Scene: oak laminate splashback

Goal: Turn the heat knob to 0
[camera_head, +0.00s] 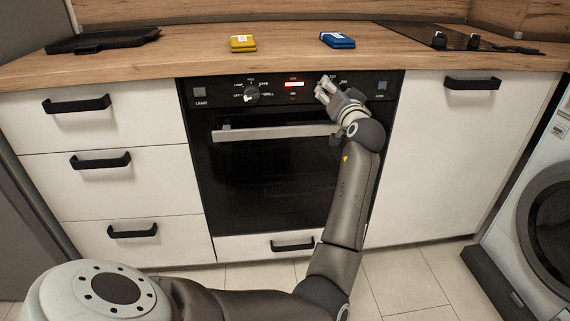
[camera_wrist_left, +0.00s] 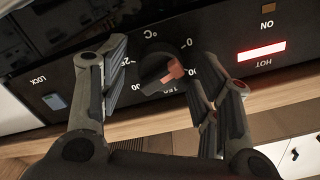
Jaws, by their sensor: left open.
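The heat knob (camera_wrist_left: 156,70) is a black dial on the oven's black control panel, with a reddish pointer mark. In the head view my left gripper (camera_head: 325,90) is at the right part of the panel and largely hides the knob. My right gripper is not in view.
A second knob (camera_head: 251,92) is on the panel's left part. A red-lit HOT display (camera_head: 293,84) sits between the knobs. The oven handle (camera_head: 275,132) runs below. Yellow (camera_head: 243,43) and blue (camera_head: 337,40) packets lie on the worktop above.

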